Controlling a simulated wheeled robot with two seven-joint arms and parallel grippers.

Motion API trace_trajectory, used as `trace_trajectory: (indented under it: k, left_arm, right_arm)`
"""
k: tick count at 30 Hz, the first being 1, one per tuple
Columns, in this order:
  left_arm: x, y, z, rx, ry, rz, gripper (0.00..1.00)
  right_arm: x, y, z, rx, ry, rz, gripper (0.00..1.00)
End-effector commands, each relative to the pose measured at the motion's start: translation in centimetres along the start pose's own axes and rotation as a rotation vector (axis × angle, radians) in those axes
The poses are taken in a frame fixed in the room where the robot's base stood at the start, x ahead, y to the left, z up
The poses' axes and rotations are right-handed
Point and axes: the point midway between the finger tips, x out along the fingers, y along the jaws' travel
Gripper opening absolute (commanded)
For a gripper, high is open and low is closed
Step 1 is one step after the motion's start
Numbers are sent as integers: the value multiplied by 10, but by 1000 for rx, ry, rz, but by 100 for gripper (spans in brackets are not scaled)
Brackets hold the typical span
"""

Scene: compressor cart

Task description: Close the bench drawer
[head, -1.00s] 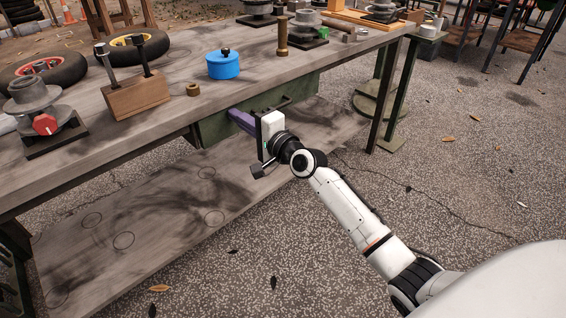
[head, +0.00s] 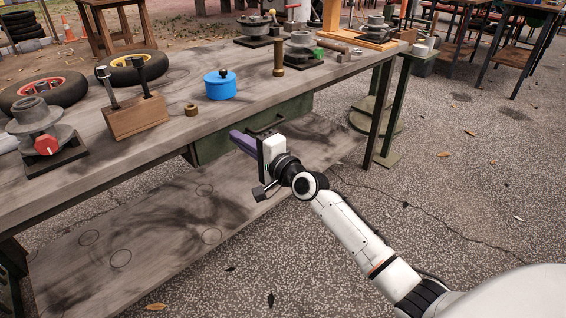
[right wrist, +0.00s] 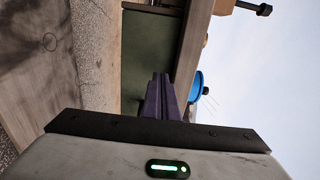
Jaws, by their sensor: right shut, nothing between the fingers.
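The bench drawer (head: 215,146) is a dark green front under the near edge of the wooden bench top (head: 160,128), with a dark bar handle (head: 268,122). Its front looks close to the bench edge; I cannot tell whether any gap is left. My right gripper (head: 237,136) has its purple fingers shut and empty, pointing at the green front, left of and below the handle. In the right wrist view the fingers (right wrist: 160,82) lie before the green front (right wrist: 145,45); contact is unclear. My left gripper is not in view.
A blue pot (head: 220,85), a brass nut (head: 191,109) and a wooden block with bolts (head: 136,116) stand on the bench top. A lower shelf (head: 160,225) runs beneath. The paved floor to the right is mostly clear.

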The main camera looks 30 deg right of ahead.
Motion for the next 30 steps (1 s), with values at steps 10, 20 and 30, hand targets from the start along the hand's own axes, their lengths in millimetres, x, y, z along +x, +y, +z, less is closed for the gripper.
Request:
trace_trajectory:
  k: [10,20,30]
  left_arm:
    - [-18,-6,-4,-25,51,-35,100]
    - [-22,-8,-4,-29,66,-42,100]
    - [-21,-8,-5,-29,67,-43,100]
  right_arm:
    - [-75,1,3,-2,-7,6,0]
    - [-104,1,3,0,-7,4,0]
    - [-130,45,42,-179,-67,100,0]
